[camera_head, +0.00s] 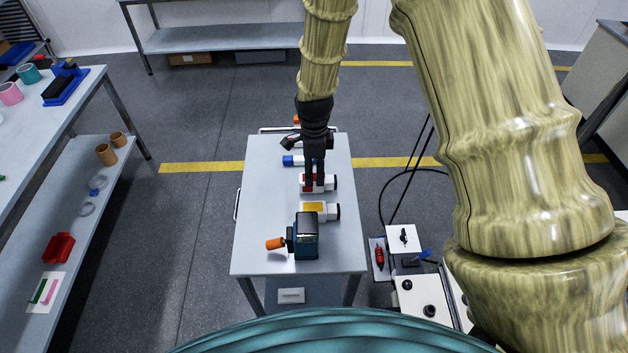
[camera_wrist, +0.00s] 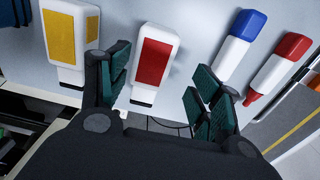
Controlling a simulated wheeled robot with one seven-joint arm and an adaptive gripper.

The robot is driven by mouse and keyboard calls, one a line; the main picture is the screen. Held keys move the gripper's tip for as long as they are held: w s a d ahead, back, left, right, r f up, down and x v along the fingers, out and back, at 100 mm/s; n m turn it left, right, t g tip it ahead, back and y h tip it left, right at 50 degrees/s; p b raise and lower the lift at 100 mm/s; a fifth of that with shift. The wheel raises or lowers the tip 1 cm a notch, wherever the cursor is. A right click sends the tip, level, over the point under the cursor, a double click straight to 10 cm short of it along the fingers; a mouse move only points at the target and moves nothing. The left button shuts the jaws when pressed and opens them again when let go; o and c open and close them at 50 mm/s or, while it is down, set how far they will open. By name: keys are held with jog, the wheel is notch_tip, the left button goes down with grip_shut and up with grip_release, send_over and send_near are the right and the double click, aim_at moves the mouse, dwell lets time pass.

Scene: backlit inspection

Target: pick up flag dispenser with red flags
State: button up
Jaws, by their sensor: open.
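The flag dispenser with red flags (camera_head: 331,183) is a white body with a red panel, lying on the grey table in the head view. In the wrist view the red flag dispenser (camera_wrist: 153,62) shows between my two fingers, closer to the left finger. My gripper (camera_head: 315,186) points down over it in the head view and hides part of it. My gripper (camera_wrist: 160,95) is open and empty in the wrist view. Whether the fingers reach down beside the dispenser I cannot tell.
A like dispenser with a yellow panel (camera_head: 319,211) lies close in front of the red one. A blue-capped marker (camera_head: 293,160) and a red-capped marker (camera_wrist: 278,68) lie behind. A black-and-blue device (camera_head: 306,240) with an orange knob stands near the table's front edge (camera_head: 262,270). The table's left side is clear.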

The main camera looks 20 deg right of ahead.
aim_at(315, 176)
jog(key=shift+s+f, duration=0.1)
jog(key=shift+s+f+p, duration=0.65)
jog(key=shift+s+p, duration=0.25)
jog(key=shift+w+f, duration=0.3)
jog(key=shift+f, duration=0.35)
jog(key=shift+w+f, duration=0.3)
jog(key=shift+f, duration=0.35)
jog(key=shift+s+r, duration=0.2)
jog(key=shift+s, duration=0.1)
jog(key=shift+w+f, duration=0.15)
jog(key=shift+w, duration=0.05)
jog(key=c, duration=0.8)
jog(key=shift+s, duration=0.1)
jog(key=c, duration=0.3)
